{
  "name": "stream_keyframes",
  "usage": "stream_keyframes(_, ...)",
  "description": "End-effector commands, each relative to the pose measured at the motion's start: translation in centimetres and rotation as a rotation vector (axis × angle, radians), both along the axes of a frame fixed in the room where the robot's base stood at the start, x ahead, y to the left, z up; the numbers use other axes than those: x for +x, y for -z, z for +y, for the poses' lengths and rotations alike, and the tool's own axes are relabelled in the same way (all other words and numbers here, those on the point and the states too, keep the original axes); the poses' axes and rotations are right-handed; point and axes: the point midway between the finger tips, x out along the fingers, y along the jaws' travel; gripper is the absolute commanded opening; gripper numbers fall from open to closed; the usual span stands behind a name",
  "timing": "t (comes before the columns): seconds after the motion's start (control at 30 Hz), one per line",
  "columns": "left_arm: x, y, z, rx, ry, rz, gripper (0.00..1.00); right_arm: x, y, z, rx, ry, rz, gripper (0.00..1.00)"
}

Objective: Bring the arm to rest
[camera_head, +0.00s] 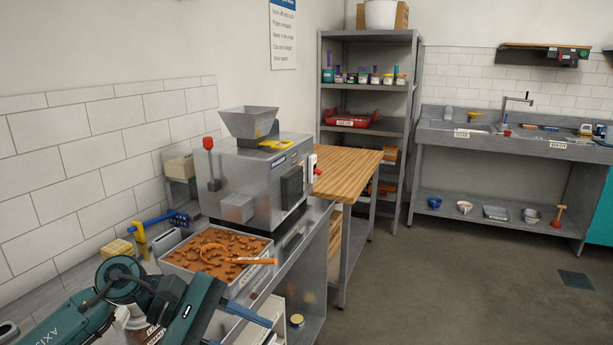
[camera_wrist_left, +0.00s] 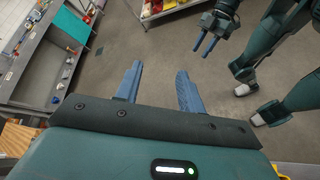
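My left arm comes in at the lower left of the head view, and its gripper (camera_head: 258,320) points right, over the front of the counter. In the left wrist view the two blue fingers of the left gripper (camera_wrist_left: 158,86) stand apart with only floor between them. It is open and empty. My right gripper (camera_wrist_left: 203,42) shows at the top right of the left wrist view, its two blue fingers slightly apart and nothing seen between them. The right arm is outside the head view.
A tray of brown nuts (camera_head: 182,262) with an orange scoop (camera_head: 240,261) sits on the counter close behind the left arm. A metal machine (camera_head: 262,180) with a hopper stands behind it. A wooden-topped table (camera_head: 345,172) and shelf rack stand farther back.

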Motion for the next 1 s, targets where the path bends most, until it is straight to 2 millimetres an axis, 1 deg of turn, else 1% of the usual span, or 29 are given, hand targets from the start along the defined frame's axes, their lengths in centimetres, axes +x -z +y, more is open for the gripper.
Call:
stream_keyframes(0.03,-1.1,-0.3,-2.2,-0.157,-0.069,0.187,0.39,0.0,-0.1,0.0,-0.001,0.003,0.004,0.36)
stream_keyframes(0.07,-1.5,-0.6,-3.1,-0.245,-0.114,0.303,0.39,-0.1,0.0,-0.1,-0.001,0.004,0.006,0.36)
stream_keyframes(0.1,-1.7,-1.1,-4.0,-0.362,-0.176,0.466,0.39,-0.1,0.0,-0.1,-0.001,0.004,0.008,0.36)
stream_keyframes(0.17,-1.6,-1.7,-4.7,-0.532,-0.263,0.724,0.39,-0.1,-0.1,-0.1,-0.002,0.006,0.01,0.36)
stream_keyframes(0.2,-1.4,-1.9,-4.8,-0.642,-0.32,0.906,0.39,-0.1,-0.2,-0.1,-0.002,0.006,0.01,0.36)
stream_keyframes(0.27,-0.8,-1.6,-4.3,-0.803,-0.402,1.187,0.39,-0.1,-0.3,-0.2,-0.003,0.008,0.011,0.36)
stream_keyframes(0.3,-0.3,-0.9,-3.7,-0.91,-0.455,1.379,0.39,-0.1,-0.3,-0.2,-0.004,0.009,0.012,0.36)
stream_keyframes(0.37,0.4,0.7,-2.5,-1.071,-0.528,1.674,0.39,-0.1,-0.4,-0.3,-0.005,0.01,0.013,0.36)
stream_keyframes(0.4,0.7,2.3,-1.5,-1.179,-0.575,1.872,0.39,-0.1,-0.4,-0.3,-0.005,0.011,0.015,0.36)
stream_keyframes(0.47,0.7,5.3,0.1,-1.347,-0.637,2.17,0.39,-0.1,-0.5,-0.4,-0.006,0.012,0.016,0.36)
stream_keyframes(0.5,0.3,7.7,1.1,-1.464,-0.672,2.368,0.39,-0.1,-0.5,-0.4,-0.007,0.013,0.018,0.36)
stream_keyframes(0.53,-0.3,9.7,1.9,-1.556,-0.697,2.514,0.39,-0.2,-0.5,-0.4,-0.008,0.013,0.019,0.36)
stream_keyframes(0.57,-1.0,11.7,2.6,1.583,0.689,-2.547,0.39,-0.2,-0.5,-0.5,-0.008,0.015,0.021,0.36)
stream_keyframes(0.6,-2.3,14.2,3.4,1.49,0.62,-2.371,0.39,-0.2,-0.5,-0.5,-0.009,0.015,0.023,0.36)
stream_keyframes(0.67,-4.3,17.5,4.3,1.376,0.532,-2.144,0.39,-0.3,-0.3,-0.6,-0.01,0.017,0.027,0.36)
stream_keyframes(0.7,-5.8,19.4,4.7,1.315,0.484,-2.01,0.39,-0.3,-0.2,-0.6,-0.012,0.017,0.03,0.36)
stream_keyframes(0.8,-9.2,22.8,5.2,1.201,0.391,-1.752,0.39,-0.4,-0.1,-0.7,-0.015,0.019,0.035,0.36)
stream_keyframes(0.9,-11.4,24.7,5.3,1.136,0.337,-1.595,0.39,-0.4,-0.1,-0.8,-0.015,0.021,0.036,0.36)
stream_keyframes(1.0,-12.5,25.5,5.4,1.108,0.314,-1.527,0.39,-0.3,-0.1,-0.8,-0.016,0.022,0.036,0.36)
